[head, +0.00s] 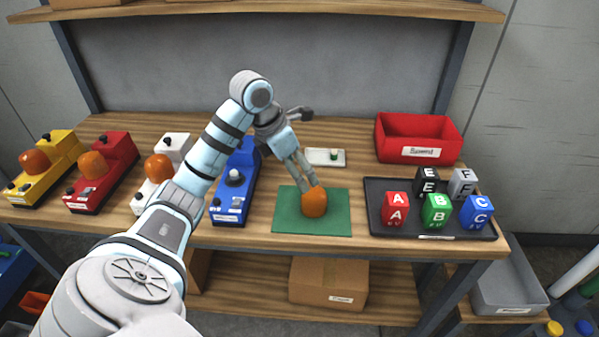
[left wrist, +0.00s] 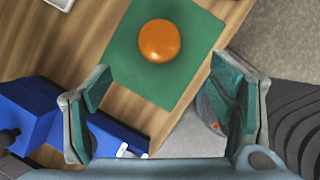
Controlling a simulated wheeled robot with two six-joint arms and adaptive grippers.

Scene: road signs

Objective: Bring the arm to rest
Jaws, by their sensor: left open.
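My left arm reaches in from the lower left of the head view. Its gripper (head: 308,180) hangs over the green mat (head: 284,222), just behind an orange dome (head: 314,203) in the picture. In the left wrist view my gripper (left wrist: 160,108) has its two fingers wide apart with nothing between them. The orange dome (left wrist: 158,40) lies beyond the fingertips on the green mat (left wrist: 125,45), clear of both fingers. My right gripper shows in neither view.
A blue box (head: 230,205) without a dome stands left of the mat. White, red (head: 105,170) and yellow boxes with orange domes stand further left. A black tray (head: 433,228) of lettered cubes and a red bin (head: 418,137) are at the right. A shelf (head: 270,8) runs above.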

